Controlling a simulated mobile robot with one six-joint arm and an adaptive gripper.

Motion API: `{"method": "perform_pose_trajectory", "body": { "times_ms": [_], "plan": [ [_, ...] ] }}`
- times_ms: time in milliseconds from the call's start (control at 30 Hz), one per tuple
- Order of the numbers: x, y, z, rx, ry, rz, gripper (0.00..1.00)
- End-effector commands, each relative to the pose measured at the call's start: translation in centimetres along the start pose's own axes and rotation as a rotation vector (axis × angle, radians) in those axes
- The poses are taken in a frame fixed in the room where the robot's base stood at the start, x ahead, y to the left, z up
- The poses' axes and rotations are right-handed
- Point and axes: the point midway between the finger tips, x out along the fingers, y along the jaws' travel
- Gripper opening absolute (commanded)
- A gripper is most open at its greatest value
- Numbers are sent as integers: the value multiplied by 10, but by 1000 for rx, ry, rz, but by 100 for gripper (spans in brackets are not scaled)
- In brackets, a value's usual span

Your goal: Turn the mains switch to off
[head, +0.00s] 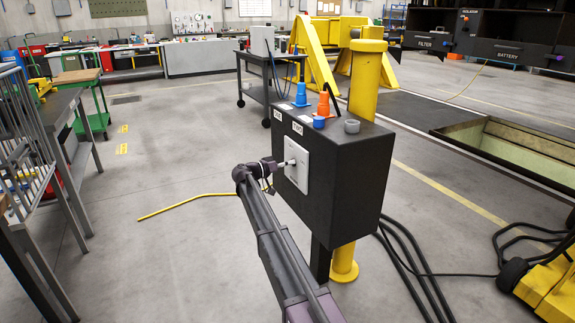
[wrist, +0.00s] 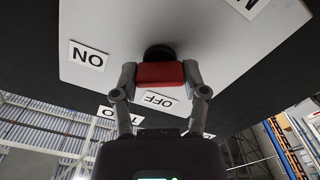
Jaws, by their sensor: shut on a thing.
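The mains switch has a red handle (wrist: 160,73) on a dark round hub, mounted on a pale plate (wrist: 215,50). In the wrist view the handle lies crosswise between the fingers of my gripper (wrist: 160,76), which is shut on it. An ON label (wrist: 88,56) sits left of the handle and an OFF label (wrist: 157,101) just below it; both read upside down. In the head view the pale plate (head: 303,168) is on the near face of a black box, and my gripper (head: 281,164) reaches it from the left, hiding the handle.
Black cables (head: 405,255) lie at right, near an open floor pit (head: 530,145).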

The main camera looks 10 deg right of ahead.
Motion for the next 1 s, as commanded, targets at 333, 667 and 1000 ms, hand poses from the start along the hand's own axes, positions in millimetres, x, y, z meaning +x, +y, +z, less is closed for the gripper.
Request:
{"method": "perform_pose_trajectory", "body": {
  "times_ms": [333, 667, 1000],
  "plan": [
    [2, 0, 0, -160, 0, 2, 9],
    [3, -1, 0, -447, 0, 3, 9],
    [3, -1, 1, -763, -1, 3, 9]
  ]
}}
